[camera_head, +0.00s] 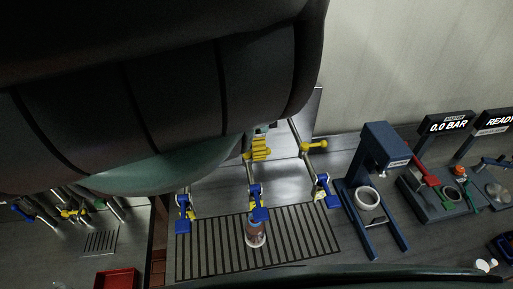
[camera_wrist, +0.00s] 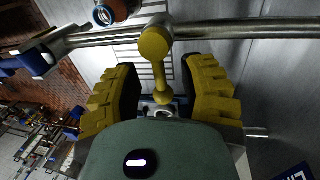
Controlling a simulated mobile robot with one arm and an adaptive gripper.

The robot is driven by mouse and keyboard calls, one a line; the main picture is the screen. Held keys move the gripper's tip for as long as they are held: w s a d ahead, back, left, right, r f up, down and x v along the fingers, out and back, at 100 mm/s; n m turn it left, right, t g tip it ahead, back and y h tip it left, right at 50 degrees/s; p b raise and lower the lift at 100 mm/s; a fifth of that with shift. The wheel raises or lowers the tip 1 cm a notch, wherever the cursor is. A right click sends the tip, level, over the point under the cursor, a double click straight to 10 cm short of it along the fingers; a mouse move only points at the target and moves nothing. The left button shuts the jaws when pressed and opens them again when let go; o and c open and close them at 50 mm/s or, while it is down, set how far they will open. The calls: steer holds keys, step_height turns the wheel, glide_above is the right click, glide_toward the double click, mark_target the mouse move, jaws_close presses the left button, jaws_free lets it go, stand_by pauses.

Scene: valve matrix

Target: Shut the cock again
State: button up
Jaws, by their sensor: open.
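A yellow cock handle (camera_wrist: 158,66) with rounded ends is on a metal pipe (camera_wrist: 235,30) in the wrist view. It points across the pipe. My gripper (camera_wrist: 160,70) is open, its two ridged yellow fingers on either side of the handle, with visible gaps. In the head view my gripper (camera_head: 261,148) is at the middle pipe and hides its handle. That pipe ends in a blue spout (camera_head: 258,200) above a cup (camera_head: 255,236), whose rim also shows in the wrist view (camera_wrist: 108,13). The fill of the cup cannot be told.
A neighbouring pipe with a yellow handle (camera_head: 314,146) stands close on the right. Another blue spout (camera_head: 184,213) is on the left. A slatted drain grate (camera_head: 210,252) lies below. A blue press-like stand (camera_head: 384,150) and a "0.0 BAR" display (camera_head: 447,125) stand farther right.

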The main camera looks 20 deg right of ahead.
step_height(320, 180, up, 12)
steer(key=w, duration=0.2)
steer(key=shift+w, duration=0.15)
steer(key=shift+f, duration=0.1)
stand_by(0.4)
